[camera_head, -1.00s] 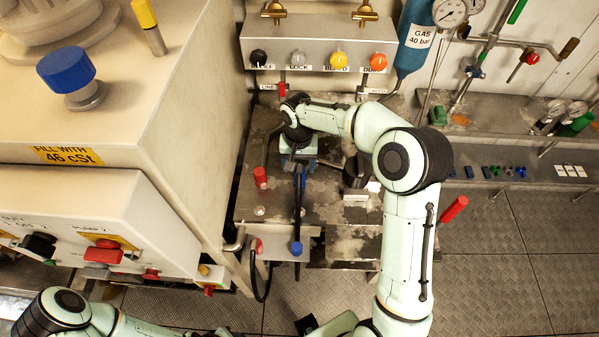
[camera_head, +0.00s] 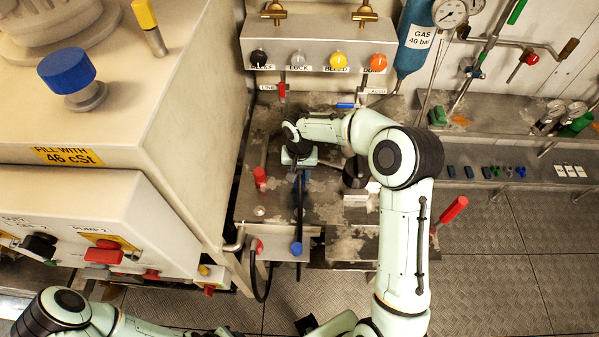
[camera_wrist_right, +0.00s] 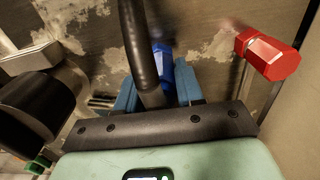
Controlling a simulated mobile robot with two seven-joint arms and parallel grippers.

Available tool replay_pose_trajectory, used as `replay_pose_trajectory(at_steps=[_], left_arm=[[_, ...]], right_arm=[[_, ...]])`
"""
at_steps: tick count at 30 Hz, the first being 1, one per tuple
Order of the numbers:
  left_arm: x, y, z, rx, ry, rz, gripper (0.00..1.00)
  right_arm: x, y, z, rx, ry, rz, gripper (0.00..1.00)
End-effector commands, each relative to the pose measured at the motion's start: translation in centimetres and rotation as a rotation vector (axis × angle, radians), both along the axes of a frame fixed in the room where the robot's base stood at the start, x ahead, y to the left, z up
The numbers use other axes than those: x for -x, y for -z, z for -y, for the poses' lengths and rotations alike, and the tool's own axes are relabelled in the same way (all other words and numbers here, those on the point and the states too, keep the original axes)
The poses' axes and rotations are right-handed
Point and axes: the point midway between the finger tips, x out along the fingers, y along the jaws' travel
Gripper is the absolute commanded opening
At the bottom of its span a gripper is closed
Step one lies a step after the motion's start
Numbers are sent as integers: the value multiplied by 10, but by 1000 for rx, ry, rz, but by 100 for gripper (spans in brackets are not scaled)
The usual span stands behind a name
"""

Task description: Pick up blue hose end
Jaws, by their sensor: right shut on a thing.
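My right gripper (camera_head: 300,163) is over the stained metal bench in the head view, pointing down. In the right wrist view its two blue fingers (camera_wrist_right: 155,92) are shut around the blue hose end (camera_wrist_right: 163,62), which is partly hidden behind the black hose. The black hose (camera_wrist_right: 140,45) passes up between the fingers. In the head view the hose (camera_head: 299,212) runs from the gripper toward the front of the bench, to a blue fitting (camera_head: 296,248). My left arm shows at the lower left; its gripper is out of view.
A red-capped post (camera_head: 260,177) stands left of the gripper, also close in the wrist view (camera_wrist_right: 268,54). A black round knob (camera_head: 355,172) stands to its right. The large cream machine (camera_head: 190,110) closes the left side. A valve panel (camera_head: 318,50) stands behind.

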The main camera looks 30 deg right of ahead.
Motion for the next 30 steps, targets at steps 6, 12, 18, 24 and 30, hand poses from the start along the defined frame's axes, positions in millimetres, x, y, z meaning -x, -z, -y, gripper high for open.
replay_pose_trajectory(at_steps=[6,12,18,24,30], left_arm=[[0,0,0,0,0,0,43],[-1,-2,0,1,0,2,43],[-5,-8,0,0,0,7,43],[-12,-16,0,0,0,13,43],[-19,-24,0,0,0,21,43]], right_arm=[[0,-3,0,1,0,1,0],[-1,-33,0,1,0,5,0],[-2,-90,0,0,0,8,0],[-2,-146,0,1,0,7,0],[-1,-185,0,-1,-1,4,0]])
